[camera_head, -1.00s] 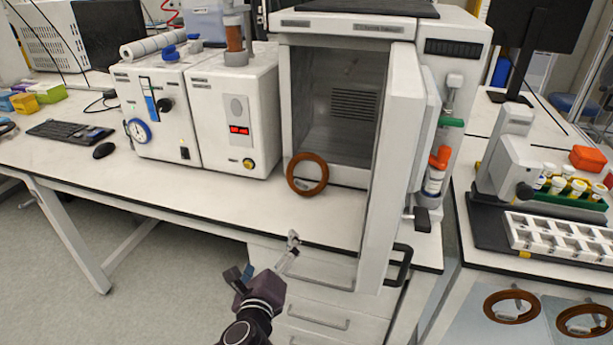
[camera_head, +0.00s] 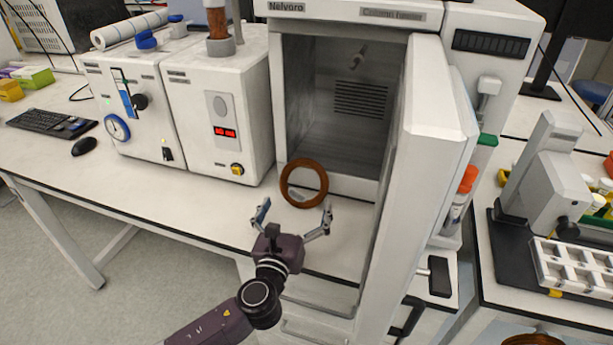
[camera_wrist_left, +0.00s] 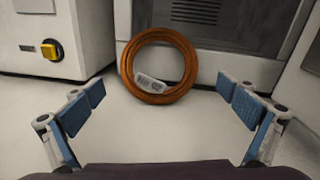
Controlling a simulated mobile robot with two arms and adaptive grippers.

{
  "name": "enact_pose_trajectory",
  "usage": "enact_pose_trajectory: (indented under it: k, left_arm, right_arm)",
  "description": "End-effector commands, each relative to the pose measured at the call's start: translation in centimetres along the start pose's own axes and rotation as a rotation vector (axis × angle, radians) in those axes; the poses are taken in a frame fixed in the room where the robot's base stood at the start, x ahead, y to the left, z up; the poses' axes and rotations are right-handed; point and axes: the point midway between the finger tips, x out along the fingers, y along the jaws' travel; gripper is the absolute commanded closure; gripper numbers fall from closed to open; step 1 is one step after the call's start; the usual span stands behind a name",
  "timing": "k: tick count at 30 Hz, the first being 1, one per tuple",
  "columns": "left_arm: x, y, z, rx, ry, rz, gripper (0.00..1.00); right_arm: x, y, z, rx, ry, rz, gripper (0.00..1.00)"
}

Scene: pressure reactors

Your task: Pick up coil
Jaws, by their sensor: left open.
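The brown-orange ring-shaped coil (camera_head: 288,192) stands upright on the bench, leaning at the front opening of the open oven cabinet. In the left wrist view the coil (camera_wrist_left: 184,92) is ahead, near the middle, with a white label tag on its lower inside. My left gripper (camera_head: 292,217) is open and empty, in front of the coil. In the wrist view its blue-padded fingers (camera_wrist_left: 167,107) are spread to either side, with the coil beyond them and apart from them. My right gripper is not in view.
The oven cabinet (camera_head: 350,9) has its door (camera_head: 430,130) swung out close to the right of my left gripper. White instrument boxes (camera_head: 222,105) stand to the left. The bench surface (camera_head: 190,205) in front of them is clear.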

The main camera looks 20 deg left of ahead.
Motion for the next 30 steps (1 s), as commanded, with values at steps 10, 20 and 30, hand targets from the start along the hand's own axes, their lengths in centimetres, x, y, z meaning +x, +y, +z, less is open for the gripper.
enact_pose_trajectory:
  k: [10, 20, 30]
  left_arm:
    - [3.3, 0.1, 0.3, 0.0, -0.002, 0.002, 0.0]
    - [7.5, 0.2, 0.5, -0.002, 0.001, 0.001, 0.0]
    - [7.8, 0.2, 0.4, -0.002, 0.001, 0.001, 0.08]
  right_arm:
    - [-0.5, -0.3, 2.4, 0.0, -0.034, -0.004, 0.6]
    - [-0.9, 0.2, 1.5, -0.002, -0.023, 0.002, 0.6]
    - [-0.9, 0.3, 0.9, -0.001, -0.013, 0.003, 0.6]
